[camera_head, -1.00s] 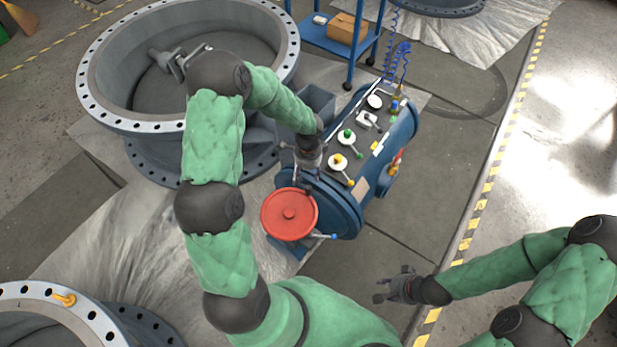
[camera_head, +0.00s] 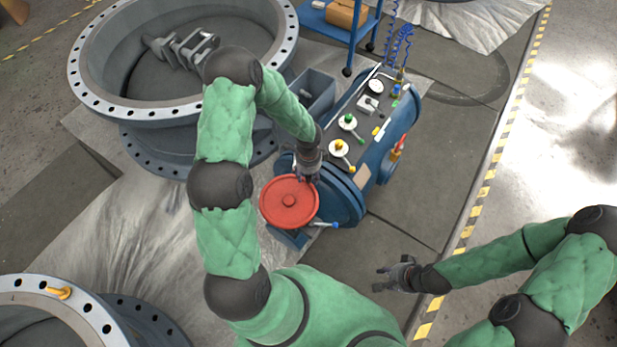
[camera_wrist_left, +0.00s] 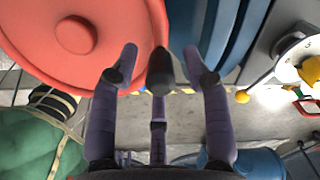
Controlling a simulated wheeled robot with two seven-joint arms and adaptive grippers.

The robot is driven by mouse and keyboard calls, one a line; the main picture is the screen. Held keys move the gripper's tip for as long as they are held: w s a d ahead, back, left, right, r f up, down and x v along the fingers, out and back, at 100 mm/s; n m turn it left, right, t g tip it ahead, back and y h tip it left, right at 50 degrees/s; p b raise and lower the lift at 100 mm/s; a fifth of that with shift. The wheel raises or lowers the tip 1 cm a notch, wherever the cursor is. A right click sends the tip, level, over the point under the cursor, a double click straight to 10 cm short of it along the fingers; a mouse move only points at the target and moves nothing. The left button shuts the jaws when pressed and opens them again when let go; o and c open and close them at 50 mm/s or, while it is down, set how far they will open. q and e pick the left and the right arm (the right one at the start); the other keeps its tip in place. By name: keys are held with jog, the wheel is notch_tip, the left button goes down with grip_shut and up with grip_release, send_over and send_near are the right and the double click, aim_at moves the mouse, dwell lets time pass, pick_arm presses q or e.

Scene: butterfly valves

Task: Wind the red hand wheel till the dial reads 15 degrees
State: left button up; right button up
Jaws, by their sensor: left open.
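The red hand wheel (camera_head: 289,201) sits at the near end of the blue cylindrical body (camera_head: 345,195); in the left wrist view its red face (camera_wrist_left: 80,35) fills the upper left. My left gripper (camera_head: 307,178) is at the wheel's upper right rim. My right gripper (camera_head: 384,279) is empty with fingers apart, over the floor right of the wheel. No dial reading is legible.
Small valves with a yellow lever (camera_head: 339,147) and a green lever (camera_head: 348,122) stand on the cylinder's top. A large flanged ring (camera_head: 85,100) stands behind my left arm. Floor right of the cylinder is clear.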

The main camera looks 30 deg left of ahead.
pick_arm(q)
jog(key=shift+f, duration=0.3)
grip_shut()
jog(key=shift+a, duration=0.15)
